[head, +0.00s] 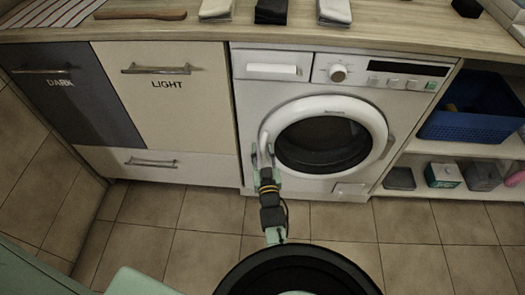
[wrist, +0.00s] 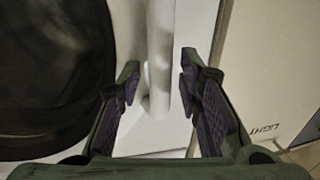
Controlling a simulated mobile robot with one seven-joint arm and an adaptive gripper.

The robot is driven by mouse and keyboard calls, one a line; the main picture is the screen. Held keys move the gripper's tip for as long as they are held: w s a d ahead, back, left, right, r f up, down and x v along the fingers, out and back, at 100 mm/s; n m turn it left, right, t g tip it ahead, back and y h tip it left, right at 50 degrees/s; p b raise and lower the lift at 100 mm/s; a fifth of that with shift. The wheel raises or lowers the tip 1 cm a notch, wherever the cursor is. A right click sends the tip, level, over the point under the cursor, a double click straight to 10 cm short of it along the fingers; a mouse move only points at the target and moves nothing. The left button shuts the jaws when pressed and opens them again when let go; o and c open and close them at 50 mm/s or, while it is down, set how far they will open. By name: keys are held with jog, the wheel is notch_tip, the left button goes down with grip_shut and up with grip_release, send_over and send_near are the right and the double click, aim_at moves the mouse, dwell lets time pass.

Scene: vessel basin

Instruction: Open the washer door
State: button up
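The white washer (head: 262,98) stands under the counter. Its round door (head: 372,118) with dark glass looks shut against the front. A white upright handle bar (wrist: 160,40) on the door's left side shows in the wrist view. My gripper (head: 263,154) is at the left edge of the door. In the wrist view my gripper (wrist: 160,72) is open, with one finger on each side of the bar and visible gaps to it. The dark door glass (wrist: 50,75) fills the left of that view.
Cabinet fronts marked DARK (head: 70,95) and LIGHT (head: 165,110) stand left of the washer. Open shelves on the right hold a blue basket (head: 470,125) and several small items. Folded cloths (head: 271,11) lie on the counter (head: 400,35). The tiled floor (head: 410,220) in front is clear.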

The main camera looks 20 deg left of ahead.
grip_shut()
dwell(0.6)
